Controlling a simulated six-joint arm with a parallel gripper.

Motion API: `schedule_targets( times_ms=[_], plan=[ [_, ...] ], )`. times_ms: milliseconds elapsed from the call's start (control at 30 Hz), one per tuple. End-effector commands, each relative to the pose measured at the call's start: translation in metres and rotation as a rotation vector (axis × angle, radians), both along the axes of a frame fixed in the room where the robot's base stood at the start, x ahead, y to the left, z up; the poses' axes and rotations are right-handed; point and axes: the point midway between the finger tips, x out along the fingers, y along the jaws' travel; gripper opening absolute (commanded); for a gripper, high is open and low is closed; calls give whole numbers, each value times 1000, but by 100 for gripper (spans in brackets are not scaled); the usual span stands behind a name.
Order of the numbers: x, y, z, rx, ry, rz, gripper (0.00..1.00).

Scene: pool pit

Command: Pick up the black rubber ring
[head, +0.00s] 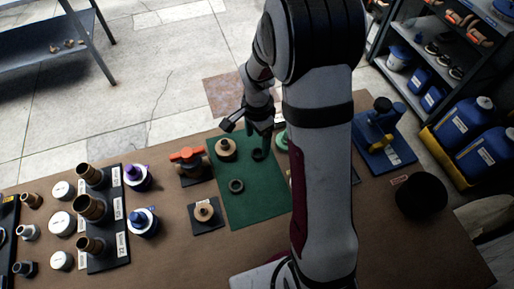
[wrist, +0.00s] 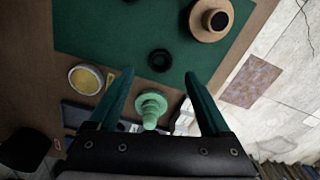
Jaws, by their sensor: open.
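A small black ring (head: 258,154) lies flat on the green mat (head: 262,203), and it shows in the wrist view (wrist: 160,61) just beyond the fingertips. A second dark ring (head: 236,186) lies on the mat, lower left of the first; I cannot tell their materials apart. My gripper (head: 248,132) is open and empty above the far edge of the mat. In the wrist view its two teal fingers (wrist: 159,73) stand wide apart, with the first ring centred ahead of the gap, apart from both.
A tan disc with a dark top (head: 226,148) sits left of the first ring. A green stepped fitting (wrist: 150,108) shows between the fingers in the wrist view. An orange-handled valve (head: 187,158) stands left of the mat. My arm hides the mat's right side.

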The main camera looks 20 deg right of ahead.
Motion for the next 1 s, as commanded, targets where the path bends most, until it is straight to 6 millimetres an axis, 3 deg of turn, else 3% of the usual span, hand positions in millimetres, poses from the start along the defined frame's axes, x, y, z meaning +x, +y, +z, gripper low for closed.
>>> schedule_targets(
  times_ms=[333,600,1000],
  plan=[
    [1,-3,-57,0,2,1,82],
    [2,-3,-61,0,0,0,80],
    [2,-3,-61,0,0,0,8]
  ],
)
